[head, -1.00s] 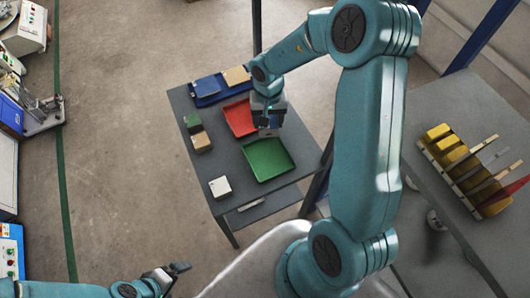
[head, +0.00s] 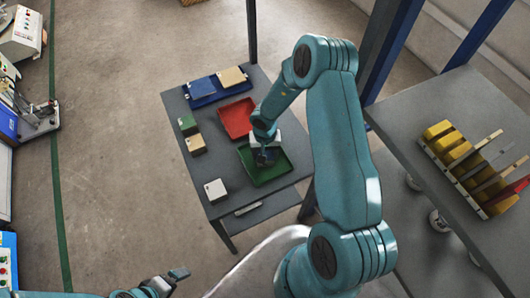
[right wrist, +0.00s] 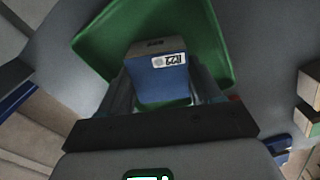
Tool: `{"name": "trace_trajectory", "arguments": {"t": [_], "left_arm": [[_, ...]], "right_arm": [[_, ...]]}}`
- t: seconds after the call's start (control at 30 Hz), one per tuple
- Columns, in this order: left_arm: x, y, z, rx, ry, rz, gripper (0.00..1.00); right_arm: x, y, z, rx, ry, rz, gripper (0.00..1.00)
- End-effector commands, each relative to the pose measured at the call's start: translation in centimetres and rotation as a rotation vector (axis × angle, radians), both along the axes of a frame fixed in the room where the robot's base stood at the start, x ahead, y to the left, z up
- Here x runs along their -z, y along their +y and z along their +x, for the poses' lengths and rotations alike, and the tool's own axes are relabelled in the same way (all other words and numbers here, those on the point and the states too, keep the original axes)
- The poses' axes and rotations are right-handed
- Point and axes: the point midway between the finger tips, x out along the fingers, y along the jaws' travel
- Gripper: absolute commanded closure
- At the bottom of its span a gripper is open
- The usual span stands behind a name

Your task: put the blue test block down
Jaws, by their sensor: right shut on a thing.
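My right gripper (head: 265,157) is over the green tray (head: 283,177) on the small grey table. In the right wrist view the blue test block (right wrist: 160,80), with a white label, sits between the fingers of my right gripper (right wrist: 163,85). The gripper is shut on it. The green tray (right wrist: 100,45) lies under and around the block in that view. I cannot tell whether the block touches the tray floor. In the head view the block is mostly hidden by the gripper. My left gripper (head: 176,277) is low at the bottom left, away from the table; its opening is unclear.
A red tray (head: 236,118) lies just behind the green tray. A blue tray (head: 203,95) with a tan block (head: 232,76) is at the back. A green block (head: 187,124), another tan block (head: 195,144) and a white block (head: 216,189) line the left edge. A rack (head: 453,175) stands at right.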

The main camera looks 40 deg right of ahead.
Motion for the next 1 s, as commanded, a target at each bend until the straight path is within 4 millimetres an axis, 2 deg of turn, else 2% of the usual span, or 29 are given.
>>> {"name": "trace_trajectory", "arguments": {"t": [0.27, 0.3, 0.37, 0.4, 0.73, 0.87, 1.0], "left_arm": [[-0.2, 0.0, 0.0, 0.000, 0.000, 0.000, 0.00], [-0.2, 0.0, 0.0, 0.000, 0.000, 0.000, 0.00], [-0.1, 0.0, 0.0, 0.000, 0.000, 0.000, 0.00], [-0.1, 0.0, 0.0, 0.000, 0.000, 0.000, 0.00], [-0.1, 0.0, 0.0, 0.000, 0.000, 0.000, 0.00], [-0.7, 0.0, 0.0, 0.000, 0.000, 0.000, 0.00], [-1.4, 0.0, 0.0, 0.000, 0.000, 0.000, 0.00]], "right_arm": [[0.0, 0.0, 0.0, 0.000, -0.001, -0.001, 0.63], [0.2, 0.0, 0.0, 0.000, 0.000, 0.000, 0.33], [0.1, 0.0, 0.0, 0.000, -0.001, -0.001, 0.14], [0.1, 0.0, 0.0, 0.000, -0.001, -0.001, 0.11], [-0.4, -0.1, 0.1, 0.001, -0.003, -0.001, 0.11], [-2.6, -0.1, 0.1, 0.002, -0.003, -0.003, 0.11], [-6.1, -0.1, 0.1, 0.001, -0.004, -0.002, 0.11]]}}
